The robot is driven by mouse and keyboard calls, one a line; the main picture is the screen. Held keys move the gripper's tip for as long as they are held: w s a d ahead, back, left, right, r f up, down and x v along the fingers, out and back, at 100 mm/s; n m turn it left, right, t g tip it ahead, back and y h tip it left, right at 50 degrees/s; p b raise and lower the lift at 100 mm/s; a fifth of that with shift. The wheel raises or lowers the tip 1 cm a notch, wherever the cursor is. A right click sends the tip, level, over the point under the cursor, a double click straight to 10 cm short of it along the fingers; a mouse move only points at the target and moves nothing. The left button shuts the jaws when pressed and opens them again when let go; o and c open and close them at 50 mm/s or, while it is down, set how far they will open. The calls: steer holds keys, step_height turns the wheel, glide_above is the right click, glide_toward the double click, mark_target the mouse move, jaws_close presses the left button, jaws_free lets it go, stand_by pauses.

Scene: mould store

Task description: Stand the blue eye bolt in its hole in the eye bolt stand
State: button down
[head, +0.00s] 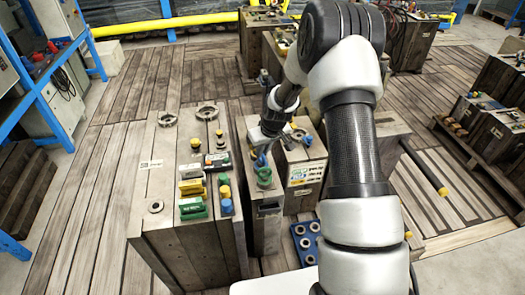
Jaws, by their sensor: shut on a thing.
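My gripper (262,146) is over the narrow grey mould block in the middle of the head view. It is shut on the blue eye bolt (260,158), which shows as a small blue shape under the fingers. The fingers and arm hide part of it, and I cannot tell whether it touches the block. A dark blue block with several pale ringed holes (297,231), which looks like the eye bolt stand, is lower down, right of the narrow block. My arm covers its right side.
A green fitting (264,182) is on the narrow block (266,225), close below the gripper. A labelled block (303,172) stands to the right. Wooden floor is clear at far left.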

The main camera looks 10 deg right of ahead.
steer(key=shift+f, duration=0.15)
steer(key=c, duration=1.7)
jaws_free()
steer(key=s+r+p, duration=0.1)
steer(key=s+r, duration=0.5)
steer(key=r, duration=0.4)
steer(key=s+r+m+h+p, duration=0.1)
steer(key=s+r, duration=0.4)
steer(key=r, duration=0.5)
steer(key=s+r, duration=0.6)
steer(key=r, duration=0.4)
steer(key=s+r+m+t, duration=0.1)
steer(key=s+r, duration=0.2)
steer(key=s, duration=0.6)
steer(key=s+r+m+t, duration=0.1)
steer(key=s+r, duration=0.1)
steer(key=s, duration=0.6)
steer(key=r+p, duration=1)
steer(key=s+r+p, duration=0.1)
steer(key=r+p, duration=0.4)
steer(key=shift+a+r, duration=0.15)
